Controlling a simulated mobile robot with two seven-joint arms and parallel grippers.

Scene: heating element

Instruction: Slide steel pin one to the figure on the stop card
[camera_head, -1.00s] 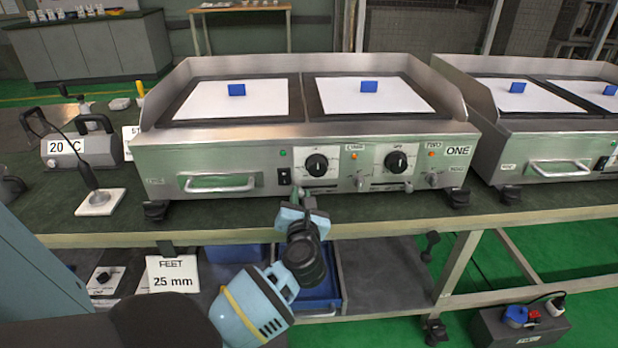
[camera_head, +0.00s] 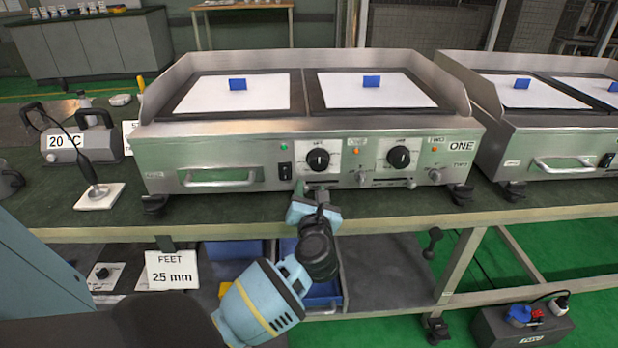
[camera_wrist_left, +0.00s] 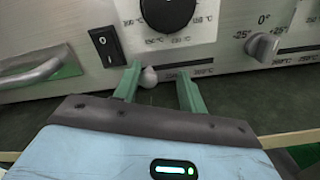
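Griddle ONE (camera_head: 400,135) stands on the bench with a slot under each dial. Steel pin one, a small rounded metal knob (camera_wrist_left: 149,77), sits at the slot under the left dial (camera_head: 318,159). My left gripper (camera_head: 312,188) is at the front panel below that dial. In the left wrist view its green fingers (camera_wrist_left: 160,76) are apart, with the pin between them, closer to the left finger; contact cannot be told. The stop card (camera_head: 130,130) shows only as a sliver with "ST", mostly hidden behind the griddle's left end. My right gripper is out of view.
A trim knob (camera_wrist_left: 264,46) is right of the left dial. A rocker switch (camera_wrist_left: 106,46) and a drawer handle (camera_head: 220,180) are to its left. A 20 °C weight-like block (camera_head: 85,145) and a probe on a white pad (camera_head: 99,195) stand left. A second griddle (camera_head: 550,140) stands right.

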